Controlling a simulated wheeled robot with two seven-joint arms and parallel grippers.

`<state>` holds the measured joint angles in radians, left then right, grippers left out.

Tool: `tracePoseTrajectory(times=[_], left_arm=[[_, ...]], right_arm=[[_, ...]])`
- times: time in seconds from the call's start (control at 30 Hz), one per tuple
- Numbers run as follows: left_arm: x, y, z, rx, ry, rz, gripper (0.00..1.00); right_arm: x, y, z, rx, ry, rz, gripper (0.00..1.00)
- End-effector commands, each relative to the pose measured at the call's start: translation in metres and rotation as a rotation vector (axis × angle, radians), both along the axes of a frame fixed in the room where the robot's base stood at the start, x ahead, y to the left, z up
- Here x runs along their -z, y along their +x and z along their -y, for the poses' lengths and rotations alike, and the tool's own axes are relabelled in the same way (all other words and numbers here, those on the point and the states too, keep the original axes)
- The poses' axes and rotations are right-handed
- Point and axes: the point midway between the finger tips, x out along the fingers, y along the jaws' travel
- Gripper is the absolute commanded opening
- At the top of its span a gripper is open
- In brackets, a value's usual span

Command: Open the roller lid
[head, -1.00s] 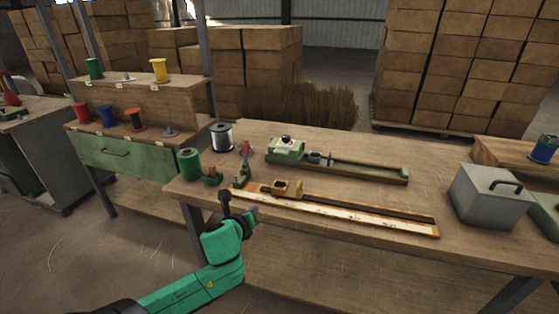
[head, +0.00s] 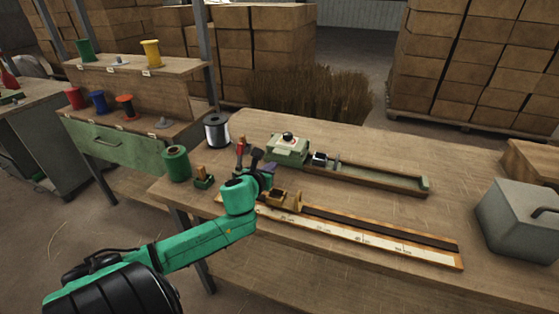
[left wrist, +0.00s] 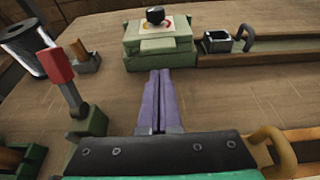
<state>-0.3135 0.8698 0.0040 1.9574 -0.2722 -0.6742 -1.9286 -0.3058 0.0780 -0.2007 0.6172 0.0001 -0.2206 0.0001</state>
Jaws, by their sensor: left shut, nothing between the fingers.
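My left gripper (head: 270,167) is over the workbench (head: 400,215), with its purple fingers closed together and empty. In the left wrist view the fingers (left wrist: 159,78) point toward a green machine block (left wrist: 160,42) with a black knob on top. I cannot tell whether the fingertips touch it. The same green block (head: 288,149) sits at the left end of a long green bed (head: 385,179) in the head view. A small clamp-like part with a ring handle (left wrist: 244,38) is just right of the block. I cannot tell which part is the roller lid. My right gripper is not in view.
A red-handled lever (left wrist: 56,66) stands left of the fingers. A wire spool (head: 216,130) and a green spool (head: 175,163) are at the bench's left end. A long ruler board (head: 380,242) lies in front. A grey box (head: 520,222) stands at right.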

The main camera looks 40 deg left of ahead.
Motion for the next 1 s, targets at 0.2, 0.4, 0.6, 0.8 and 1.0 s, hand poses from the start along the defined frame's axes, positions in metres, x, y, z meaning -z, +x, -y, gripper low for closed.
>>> tracePoseTrajectory(times=[0.2, 0.4, 0.6, 0.8, 1.0], left_arm=[[0.014, 0.04, -0.013, -0.003, -0.004, 0.002, 0.0], [0.021, 0.057, -0.02, -0.001, -0.003, 0.0, 0.0], [0.022, 0.059, -0.02, 0.001, -0.002, -0.001, 0.0], [0.02, 0.058, -0.019, 0.0, -0.002, -0.003, 0.0], [0.009, 0.058, -0.016, -0.001, -0.011, -0.033, 0.0]], right_arm=[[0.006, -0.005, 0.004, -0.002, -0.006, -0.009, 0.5], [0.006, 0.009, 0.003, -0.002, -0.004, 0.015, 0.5], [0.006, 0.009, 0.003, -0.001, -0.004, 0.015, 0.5], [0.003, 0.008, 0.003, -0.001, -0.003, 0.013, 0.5], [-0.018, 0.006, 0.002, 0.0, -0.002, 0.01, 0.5]])
